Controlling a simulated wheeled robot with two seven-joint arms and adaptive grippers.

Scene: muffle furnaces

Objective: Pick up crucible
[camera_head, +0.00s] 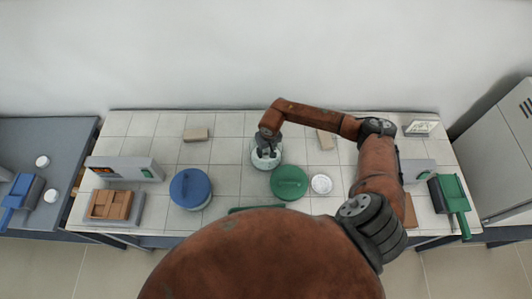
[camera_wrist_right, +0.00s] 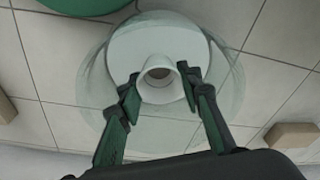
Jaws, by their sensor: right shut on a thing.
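The crucible (camera_wrist_right: 160,93) is a small white cup in the middle of the right wrist view. It is inside a clear glass bowl (camera_wrist_right: 228,85) with a pale plate in it. My right gripper (camera_head: 268,152) reaches down into this bowl in the head view, where the crucible is hidden or too small to tell. In the right wrist view its dark green fingers lie on both sides of the crucible, shut on it. The glass bowl (camera_head: 258,161) stands on the tiled bench. My left gripper is not seen.
A green lid (camera_head: 289,183) lies close to the bowl's right, with a round white dish (camera_head: 321,184) beyond it. A blue-lidded vessel (camera_head: 190,188) stands to the left. Tan blocks (camera_head: 195,134) lie at the back. A grey device (camera_head: 125,168) stands at far left.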

